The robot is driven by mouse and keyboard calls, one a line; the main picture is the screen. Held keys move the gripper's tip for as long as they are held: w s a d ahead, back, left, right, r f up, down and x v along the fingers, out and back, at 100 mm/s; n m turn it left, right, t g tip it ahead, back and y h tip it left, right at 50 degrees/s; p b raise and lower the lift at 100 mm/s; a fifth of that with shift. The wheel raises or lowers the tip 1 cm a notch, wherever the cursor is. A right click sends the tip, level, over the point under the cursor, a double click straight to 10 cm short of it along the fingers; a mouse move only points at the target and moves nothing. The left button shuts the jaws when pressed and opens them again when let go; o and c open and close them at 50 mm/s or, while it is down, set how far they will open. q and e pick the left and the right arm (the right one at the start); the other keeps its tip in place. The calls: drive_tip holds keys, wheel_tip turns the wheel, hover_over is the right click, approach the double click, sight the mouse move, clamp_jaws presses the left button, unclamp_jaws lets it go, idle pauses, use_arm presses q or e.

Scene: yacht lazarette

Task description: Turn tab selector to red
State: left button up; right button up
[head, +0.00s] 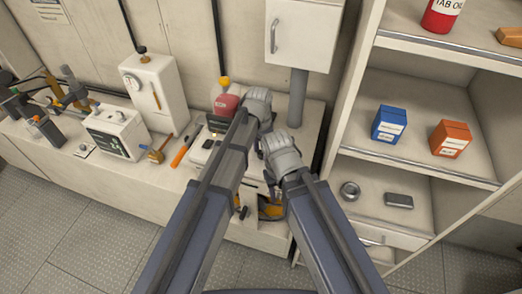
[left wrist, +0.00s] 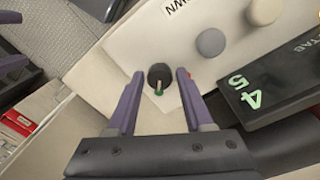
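The selector is a small round black knob (left wrist: 159,76) with a green-tipped pointer, on a pale panel in the left wrist view. The pointer is directed toward the bottom of that picture. A small red mark (left wrist: 188,75) shows beside the right finger. My left gripper (left wrist: 160,74) is open, its purple fingers on either side of the knob with gaps visible. In the head view my left gripper (head: 257,107) is over the bench and the selector cannot be made out. My right gripper (head: 281,155) is nearby, its finger state unclear.
Grey and white round buttons (left wrist: 211,43) and a dark block marked 4 and 5 (left wrist: 265,88) flank the knob. The bench holds a white gauge box (head: 155,88) and an orange-handled tool (head: 181,154). Shelves with blue (head: 389,124) and orange boxes (head: 451,138) stand right.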

use_arm(q)
clamp_jaws()
drive_tip(key=shift+n, duration=0.4)
drive_tip(key=n, duration=0.7)
drive_tip(key=shift+s, duration=0.1)
drive_tip(key=n, duration=0.4)
drive_tip(key=shift+n+t, duration=0.3)
drive_tip(key=shift+n, duration=1.7)
